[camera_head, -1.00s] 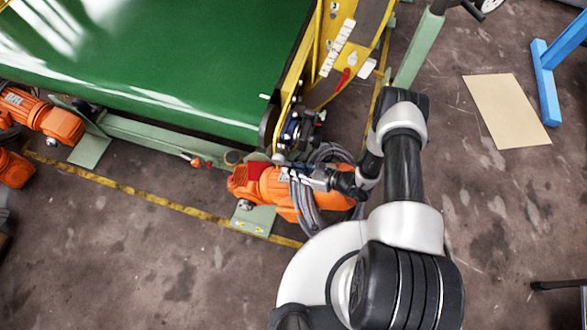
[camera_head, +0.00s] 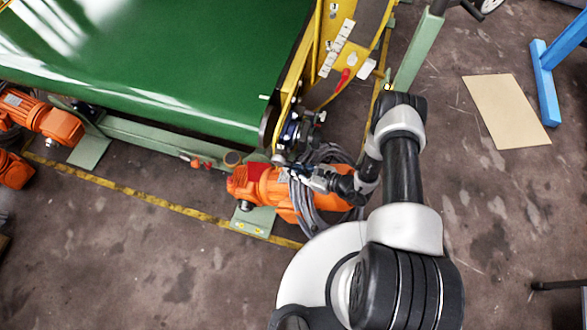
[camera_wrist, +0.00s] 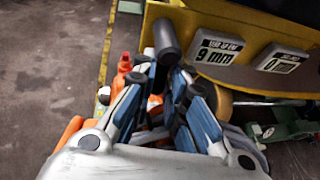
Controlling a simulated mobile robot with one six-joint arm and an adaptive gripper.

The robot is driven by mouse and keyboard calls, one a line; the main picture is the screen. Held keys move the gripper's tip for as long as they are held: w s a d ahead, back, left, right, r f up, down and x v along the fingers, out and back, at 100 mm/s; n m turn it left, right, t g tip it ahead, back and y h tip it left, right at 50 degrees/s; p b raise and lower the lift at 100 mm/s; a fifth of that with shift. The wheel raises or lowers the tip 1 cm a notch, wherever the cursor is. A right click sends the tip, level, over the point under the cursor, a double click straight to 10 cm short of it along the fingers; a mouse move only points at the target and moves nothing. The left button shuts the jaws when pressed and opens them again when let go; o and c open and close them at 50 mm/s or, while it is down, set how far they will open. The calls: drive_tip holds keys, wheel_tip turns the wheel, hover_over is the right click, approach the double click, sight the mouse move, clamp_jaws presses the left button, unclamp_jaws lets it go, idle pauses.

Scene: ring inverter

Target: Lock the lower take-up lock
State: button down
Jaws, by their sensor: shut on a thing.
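A black cylindrical handle (camera_wrist: 167,42) stands at the edge of the yellow machine frame in the wrist view. I take it to be the handle of the lower take-up lock, though no label on it is readable. My gripper (camera_wrist: 165,75) has its blue-sided fingers closed around the handle's near end. In the head view my gripper (camera_head: 296,169) is beside the machine's corner, over the orange motor. The lock itself is too small and partly hidden there to tell its position.
A display panel reading 9 mm (camera_wrist: 219,50) and one reading 0 mm (camera_wrist: 283,62) sit right of the handle. An orange motor (camera_head: 265,188) with grey looped cables (camera_head: 309,212) lies below my gripper. The green conveyor belt (camera_head: 150,60) is left; open floor is right.

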drive_tip(key=c, duration=1.6)
unclamp_jaws()
drive_tip(key=shift+c, duration=0.2)
drive_tip(key=v, duration=1.1)
drive_tip(key=shift+d+r, duration=0.1)
drive_tip(key=shift+d, duration=0.05)
drive_tip(key=shift+s+d+r, duration=0.15)
drive_tip(key=shift+s+d, duration=0.1)
drive_tip(key=shift+d, duration=0.05)
